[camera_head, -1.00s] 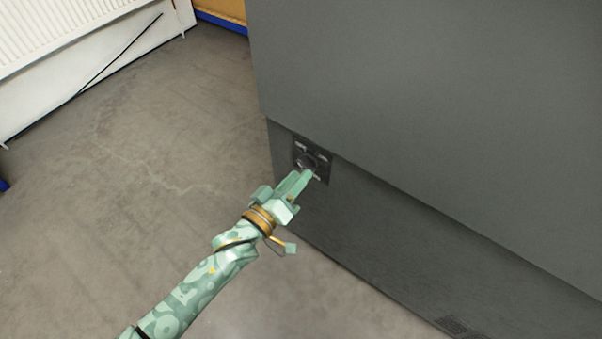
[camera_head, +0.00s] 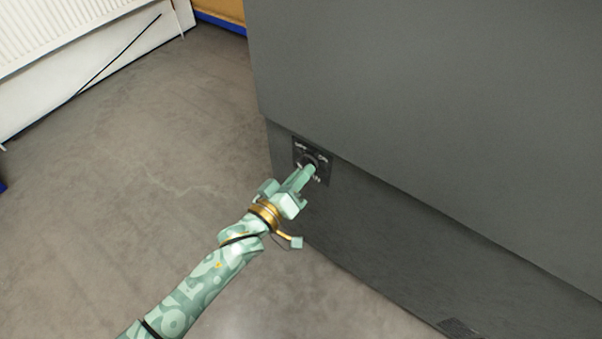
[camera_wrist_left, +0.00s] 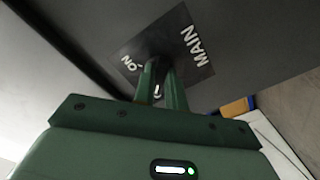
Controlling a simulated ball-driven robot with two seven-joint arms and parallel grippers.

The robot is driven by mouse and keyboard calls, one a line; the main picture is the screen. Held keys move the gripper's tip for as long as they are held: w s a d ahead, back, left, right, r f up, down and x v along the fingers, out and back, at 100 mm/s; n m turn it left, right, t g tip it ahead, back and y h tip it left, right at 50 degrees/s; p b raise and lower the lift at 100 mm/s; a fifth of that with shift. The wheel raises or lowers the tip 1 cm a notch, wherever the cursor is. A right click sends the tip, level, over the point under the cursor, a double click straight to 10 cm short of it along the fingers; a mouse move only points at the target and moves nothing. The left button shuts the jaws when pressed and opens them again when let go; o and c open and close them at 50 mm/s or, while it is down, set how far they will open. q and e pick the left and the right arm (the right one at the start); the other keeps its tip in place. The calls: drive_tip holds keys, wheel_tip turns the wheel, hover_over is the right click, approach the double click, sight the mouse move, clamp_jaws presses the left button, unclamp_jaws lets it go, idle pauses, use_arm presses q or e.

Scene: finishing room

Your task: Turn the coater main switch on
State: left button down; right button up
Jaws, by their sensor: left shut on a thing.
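The coater's main switch plate (camera_head: 316,152) is a small dark square with white lettering, set low on the near left part of the dark grey coater cabinet (camera_head: 420,110). In the left wrist view the plate (camera_wrist_left: 186,42) shows the words "MAIN" and "ON". My left gripper (camera_head: 310,168) reaches the plate, and its green fingers are shut on the switch knob. In the left wrist view the fingers (camera_wrist_left: 161,85) hide most of the knob, so its pointing direction cannot be told. My right gripper is not in view.
Open grey floor (camera_head: 150,150) lies left of the cabinet. A white radiator (camera_head: 60,40) stands at the upper left. A vent grille (camera_head: 458,327) sits at the cabinet's lower edge.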

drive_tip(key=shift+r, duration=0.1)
use_arm(q)
drive_tip(key=shift+w+a+f+m+p, duration=0.1)
drive_tip(key=shift+m+p, duration=0.45)
drive_tip(key=shift+m, duration=2.4)
drive_tip(key=shift+w+a+m+p, duration=0.1)
drive_tip(key=shift+m+p, duration=0.45)
drive_tip(key=shift+m, duration=2.35)
drive_tip(key=shift+a+f+m+p, duration=0.1)
drive_tip(key=shift+m+p, duration=0.45)
drive_tip(key=shift+m, duration=2.4)
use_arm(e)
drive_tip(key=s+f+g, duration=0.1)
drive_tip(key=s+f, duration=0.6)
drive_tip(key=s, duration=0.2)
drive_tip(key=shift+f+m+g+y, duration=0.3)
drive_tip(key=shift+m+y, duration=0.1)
use_arm(q)
drive_tip(key=c, duration=1.4)
unclamp_jaws()
drive_tip(key=shift+r, duration=0.15)
drive_tip(key=shift+c, duration=0.2)
